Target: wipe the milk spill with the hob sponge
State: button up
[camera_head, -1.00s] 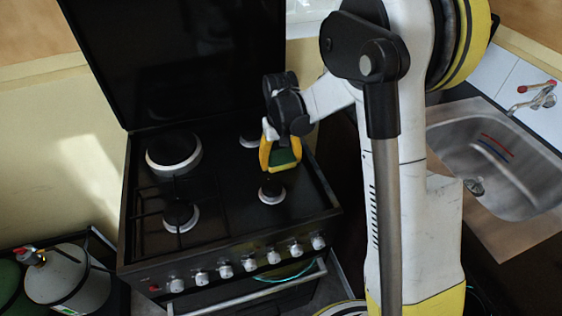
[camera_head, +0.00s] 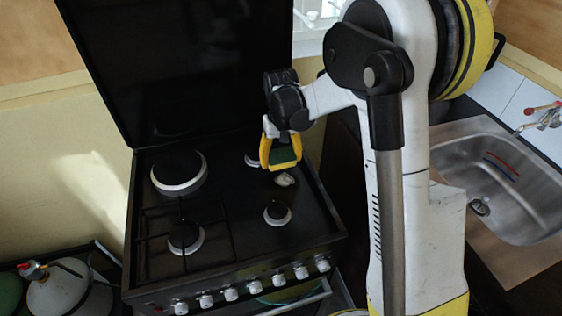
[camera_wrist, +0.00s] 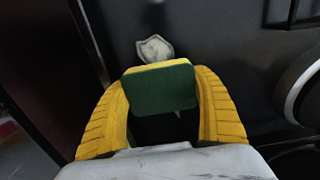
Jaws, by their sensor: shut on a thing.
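My gripper (camera_head: 281,155) is shut on the sponge (camera_head: 284,155), which has a dark green face and a yellow layer. In the wrist view the sponge (camera_wrist: 160,88) sits between the two yellow fingers of my gripper (camera_wrist: 165,100). A small whitish patch, the milk spill (camera_head: 285,180), lies on the black hob top, just below the sponge in the head view. In the wrist view the spill (camera_wrist: 155,48) shows just beyond the sponge's upper edge. The sponge appears held above the hob; the exact gap cannot be told.
The black stove (camera_head: 225,225) has several burners, one (camera_head: 277,213) near the spill, and a rack at its left. Its raised lid (camera_head: 180,70) stands behind. A sink (camera_head: 510,185) is at the right. Gas bottles (camera_head: 65,290) stand at the lower left.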

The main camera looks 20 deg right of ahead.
aim_at(281, 155)
jog(key=shift+r+p, duration=1)
jog(key=shift+r, duration=0.8)
jog(key=shift+r+p, duration=0.15)
jog(key=shift+p, duration=0.85)
jog(key=shift+p, duration=0.4)
